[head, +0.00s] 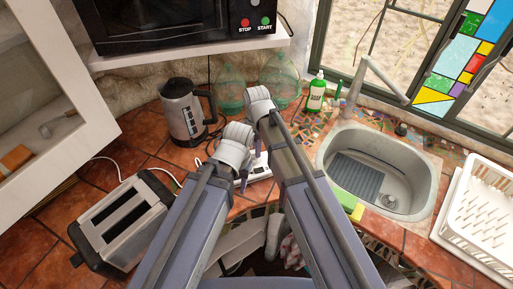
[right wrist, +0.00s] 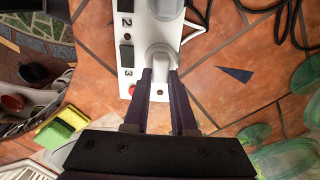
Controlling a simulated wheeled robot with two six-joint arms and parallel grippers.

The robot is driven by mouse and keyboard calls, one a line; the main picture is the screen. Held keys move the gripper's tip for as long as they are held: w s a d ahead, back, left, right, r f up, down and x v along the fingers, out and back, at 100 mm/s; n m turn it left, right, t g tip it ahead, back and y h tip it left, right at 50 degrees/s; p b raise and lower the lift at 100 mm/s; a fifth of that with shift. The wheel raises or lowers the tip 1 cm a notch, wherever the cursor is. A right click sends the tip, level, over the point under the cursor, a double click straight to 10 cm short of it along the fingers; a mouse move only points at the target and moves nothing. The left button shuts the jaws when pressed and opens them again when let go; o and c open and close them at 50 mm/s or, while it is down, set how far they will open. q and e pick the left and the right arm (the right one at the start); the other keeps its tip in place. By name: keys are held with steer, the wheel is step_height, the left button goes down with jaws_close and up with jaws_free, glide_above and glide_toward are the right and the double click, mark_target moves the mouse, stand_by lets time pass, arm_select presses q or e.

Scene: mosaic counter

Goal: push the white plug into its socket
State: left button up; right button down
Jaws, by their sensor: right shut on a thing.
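A white power strip (right wrist: 130,40) lies on the tiled counter, with numbered sockets, 2 and 3 in view. My right gripper (right wrist: 160,74) is shut on a white plug (right wrist: 157,78) at the socket marked 3. The plug overlaps the socket in this view, so I cannot tell how deep it sits. In the head view the strip (head: 259,168) is mostly hidden behind my arms, and the plug is not clear. My left gripper (head: 242,182) is beside the strip's left side, mostly hidden by its own wrist; its jaw opening is unclear.
A kettle (head: 184,110) and toaster (head: 125,220) stand left. Green glass jugs (head: 230,88) and a green bottle (head: 316,92) stand behind. A sink (head: 427,190) and white dish rack (head: 484,212) are right. A yellow-green sponge (right wrist: 54,134) lies near the sink. Dark cable (right wrist: 285,12) lies beside the strip.

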arm_select(q)
steer(key=shift+f+b, duration=0.45)
steer(key=shift+f, duration=0.05)
arm_select(e)
steer(key=shift+f, duration=0.55)
steer(key=c, duration=0.7)
jaws_free()
steer(key=shift+o, duration=0.2)
arm_select(q)
steer(key=shift+r, duration=0.15)
arm_select(e)
steer(key=shift+r, duration=0.15)
step_height(320, 180, up, 8)
steer(key=p, duration=0.8)
arm_select(q)
step_height(320, 180, up, 8)
steer(key=shift+f, duration=0.25)
arm_select(e)
steer(key=shift+f, duration=0.2)
